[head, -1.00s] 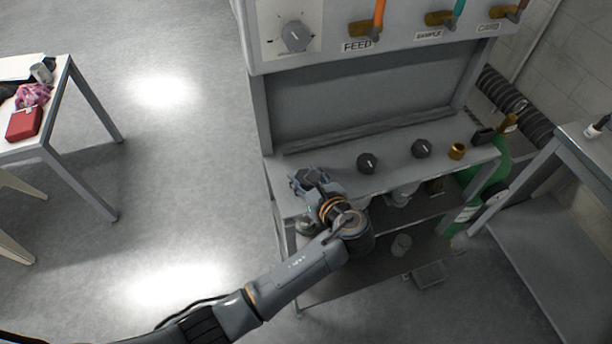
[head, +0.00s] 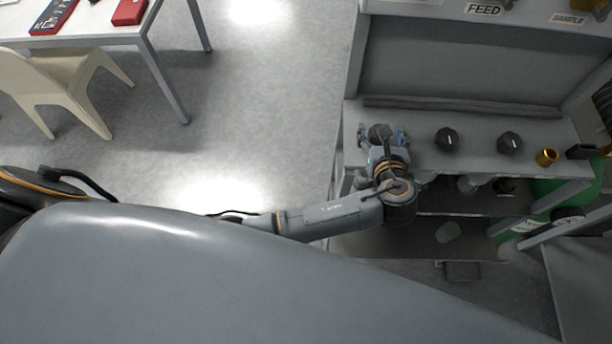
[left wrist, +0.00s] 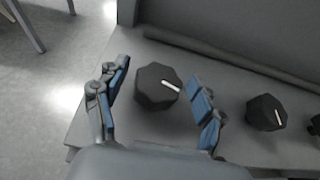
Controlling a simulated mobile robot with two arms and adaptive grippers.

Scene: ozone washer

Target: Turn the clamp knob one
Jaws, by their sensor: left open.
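A black faceted knob with a white pointer line (left wrist: 156,92) stands on the grey bench ledge (left wrist: 110,122). It is the leftmost knob in the left wrist view, its pointer aimed right and slightly down. My left gripper (left wrist: 160,72) is open, with one blue-padded finger on each side of this knob and visible gaps to both. In the head view my left gripper (head: 382,133) is over the left end of the ledge and hides this knob. A second black knob (head: 447,139) is to its right, also in the left wrist view (left wrist: 265,113). My right gripper is not in view.
A third black knob (head: 510,143), a brass fitting (head: 546,157) and a dark block (head: 582,152) are farther right on the ledge. A grey back panel (head: 465,62) rises behind. A white table (head: 100,35) and cream chair (head: 55,80) are at left; floor between is clear.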

